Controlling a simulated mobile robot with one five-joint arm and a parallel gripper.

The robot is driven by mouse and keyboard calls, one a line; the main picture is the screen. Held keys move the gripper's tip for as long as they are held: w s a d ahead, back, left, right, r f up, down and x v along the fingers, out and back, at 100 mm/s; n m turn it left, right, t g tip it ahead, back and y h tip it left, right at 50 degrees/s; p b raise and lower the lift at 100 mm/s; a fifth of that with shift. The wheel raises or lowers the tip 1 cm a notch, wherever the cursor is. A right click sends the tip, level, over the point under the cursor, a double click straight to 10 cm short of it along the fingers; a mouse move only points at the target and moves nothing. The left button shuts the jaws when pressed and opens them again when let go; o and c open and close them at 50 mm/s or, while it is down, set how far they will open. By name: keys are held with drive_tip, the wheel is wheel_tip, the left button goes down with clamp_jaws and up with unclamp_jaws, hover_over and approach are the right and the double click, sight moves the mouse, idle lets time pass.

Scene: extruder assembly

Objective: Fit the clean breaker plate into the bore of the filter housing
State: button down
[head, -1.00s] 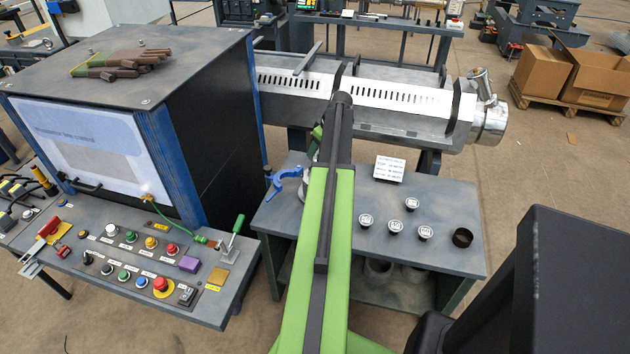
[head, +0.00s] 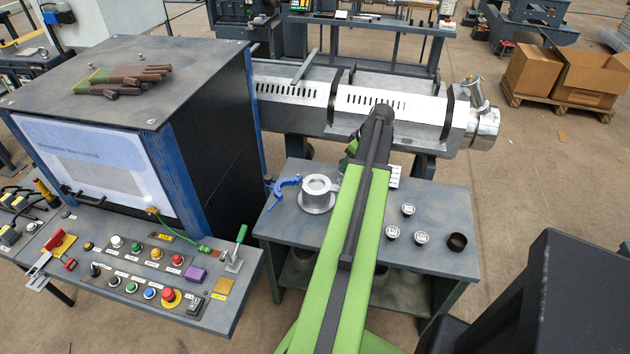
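A silver flanged ring (head: 317,190), which looks like the filter housing, stands on the left part of the grey work table (head: 445,200). Its round opening faces up. Three small dark round pieces with pale labelled tops stand on the table right of my arm: one at the back (head: 408,209), one at front left (head: 392,233) and one at front right (head: 422,238). I cannot tell which, if any, is the clean breaker plate. My green arm reaches over the table between the housing and these pieces. My gripper is hidden behind the arm's far end.
A blue curved clamp (head: 284,187) lies left of the housing. A dark open cup (head: 457,242) stands at the table's right. A white card (head: 395,176) is partly behind my arm. The extruder barrel (head: 400,105) runs behind, and the control cabinet (head: 205,130) stands left.

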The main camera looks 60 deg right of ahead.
drive_tip(key=s+a+r+p, duration=0.1)
drive_tip(key=s+a+r, duration=0.1)
drive_tip(key=a+r, duration=0.15)
drive_tip(key=b, duration=0.7)
approach(314, 185)
drive_tip(key=shift+w+d+f+n, duration=0.15)
drive_tip(key=shift+w+d+n, duration=0.15)
drive_tip(key=shift+w, duration=0.1)
drive_tip(key=shift+w+a, duration=0.15)
drive_tip(key=shift+w, duration=0.2)
wheel_tip(314, 185, down, 4)
drive_tip(key=b, duration=0.4)
drive_tip(key=shift+f, duration=0.15)
drive_tip(key=c, duration=0.6)
unclamp_jaws()
drive_tip(key=shift+r, duration=0.2)
drive_tip(key=shift+o, duration=0.2)
drive_tip(key=shift+s+r, duration=0.1)
